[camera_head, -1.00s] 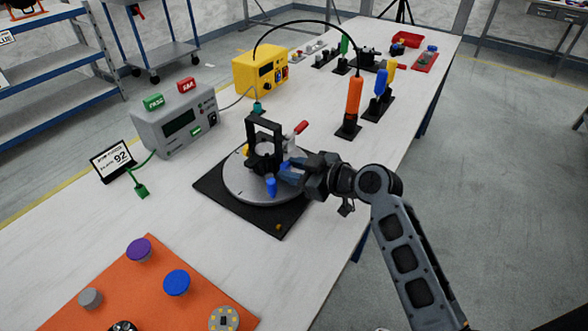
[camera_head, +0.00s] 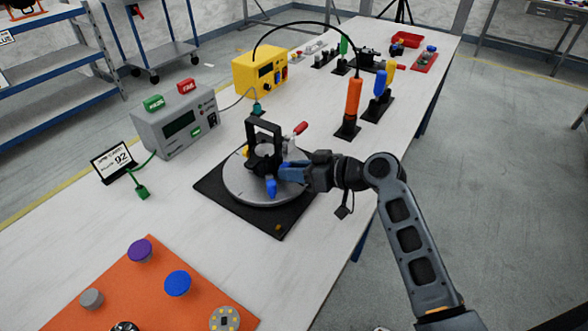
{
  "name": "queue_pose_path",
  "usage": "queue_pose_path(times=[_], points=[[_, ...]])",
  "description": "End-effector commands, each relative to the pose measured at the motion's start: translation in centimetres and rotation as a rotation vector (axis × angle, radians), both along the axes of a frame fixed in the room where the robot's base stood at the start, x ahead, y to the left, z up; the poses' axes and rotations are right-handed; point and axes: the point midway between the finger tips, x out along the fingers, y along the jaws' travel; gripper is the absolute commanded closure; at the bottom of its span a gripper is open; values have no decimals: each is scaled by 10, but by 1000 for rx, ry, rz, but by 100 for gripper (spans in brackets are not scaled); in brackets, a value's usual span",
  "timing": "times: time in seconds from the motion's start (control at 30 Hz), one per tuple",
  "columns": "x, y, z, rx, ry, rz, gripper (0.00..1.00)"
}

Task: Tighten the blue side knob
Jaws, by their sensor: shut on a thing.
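The blue side knob (camera_head: 271,187) sticks out low at the front of a black clamp fixture (camera_head: 264,128). The fixture stands upright on a round grey turntable (camera_head: 245,190) with a black square base. My gripper (camera_head: 283,173) reaches in from the right, low over the turntable, with its bluish fingers at the knob. It is shut on the knob. The fingers and the knob are small and close in colour, so the exact contact is hard to see.
A red handle (camera_head: 300,128) rises at the fixture's right. A grey tester box (camera_head: 176,122) and a yellow box (camera_head: 259,70) stand behind. An orange screwdriver (camera_head: 353,96) stands back right. An orange panel (camera_head: 190,305) with knobs lies in front.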

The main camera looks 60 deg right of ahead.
Motion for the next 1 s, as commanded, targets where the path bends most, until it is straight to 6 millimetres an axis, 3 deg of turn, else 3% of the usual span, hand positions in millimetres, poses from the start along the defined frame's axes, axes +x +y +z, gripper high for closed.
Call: queue_pose_path(times=[0.73,0.77,1.0], points=[[0,-1,0,100,4,0,98],[0,-1,0,100,4,0,65],[0,-1,0,100,4,0,42]])
